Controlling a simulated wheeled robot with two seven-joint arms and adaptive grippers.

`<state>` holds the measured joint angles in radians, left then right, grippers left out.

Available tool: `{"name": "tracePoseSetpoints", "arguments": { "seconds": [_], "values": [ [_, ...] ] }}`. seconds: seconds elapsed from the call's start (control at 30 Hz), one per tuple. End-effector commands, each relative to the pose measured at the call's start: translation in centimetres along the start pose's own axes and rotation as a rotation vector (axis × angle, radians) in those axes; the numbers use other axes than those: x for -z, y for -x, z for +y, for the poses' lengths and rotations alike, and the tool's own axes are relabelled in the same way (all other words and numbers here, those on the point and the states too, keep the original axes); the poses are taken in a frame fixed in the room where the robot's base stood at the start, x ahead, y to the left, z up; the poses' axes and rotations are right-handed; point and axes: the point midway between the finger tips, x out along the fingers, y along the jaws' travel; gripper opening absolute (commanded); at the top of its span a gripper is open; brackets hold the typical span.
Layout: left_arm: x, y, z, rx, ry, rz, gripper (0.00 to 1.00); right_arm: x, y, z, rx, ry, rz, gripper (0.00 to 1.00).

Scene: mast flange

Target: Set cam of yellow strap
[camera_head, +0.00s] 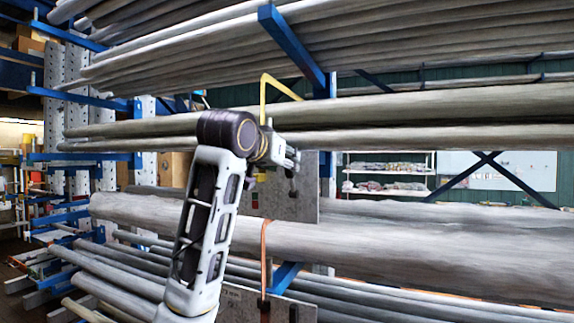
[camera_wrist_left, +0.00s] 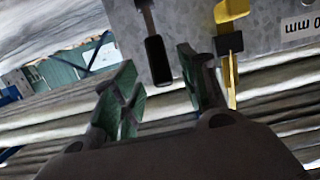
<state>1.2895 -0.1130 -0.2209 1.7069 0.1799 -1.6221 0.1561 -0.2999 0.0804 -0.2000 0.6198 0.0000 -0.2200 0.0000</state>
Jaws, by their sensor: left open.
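The yellow strap (camera_head: 264,98) runs over the grey poles in the head view, at the upper middle. In the left wrist view its yellow buckle part (camera_wrist_left: 231,10) lies on a grey metal plate (camera_wrist_left: 275,25), with a black piece (camera_wrist_left: 229,43) below it and a yellow tail (camera_wrist_left: 231,82) hanging down. A grey lever with a black grip (camera_wrist_left: 158,60) also hangs from the plate, in line with the gap between my fingers. My left gripper (camera_wrist_left: 165,88) is open and empty, just short of the grip. The yellow parts are to the right of its right finger. My right gripper is out of view.
The plate also shows in the head view (camera_head: 302,200). An orange strap (camera_head: 264,255) hangs lower, over a thick grey pole (camera_head: 400,250). Blue rack arms (camera_head: 290,40) jut out among the stacked poles. White shelves (camera_head: 388,172) stand behind.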

Motion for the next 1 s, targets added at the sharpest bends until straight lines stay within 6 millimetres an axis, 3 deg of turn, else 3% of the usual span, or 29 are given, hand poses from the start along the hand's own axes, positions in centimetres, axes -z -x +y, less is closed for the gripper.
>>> {"name": "tracePoseSetpoints", "arguments": {
  "seconds": [0.5,0.93,1.0],
  "values": [
    [0.0,6.4,0.0,0.000,-0.001,0.001,0.43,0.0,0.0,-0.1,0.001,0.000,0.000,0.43],
    [0.0,7.1,0.0,0.001,0.000,-0.001,0.43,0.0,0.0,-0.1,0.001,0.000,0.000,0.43],
    [-0.1,7.1,0.0,0.001,0.000,-0.001,0.35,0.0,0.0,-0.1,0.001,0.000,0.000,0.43]
  ]
}}
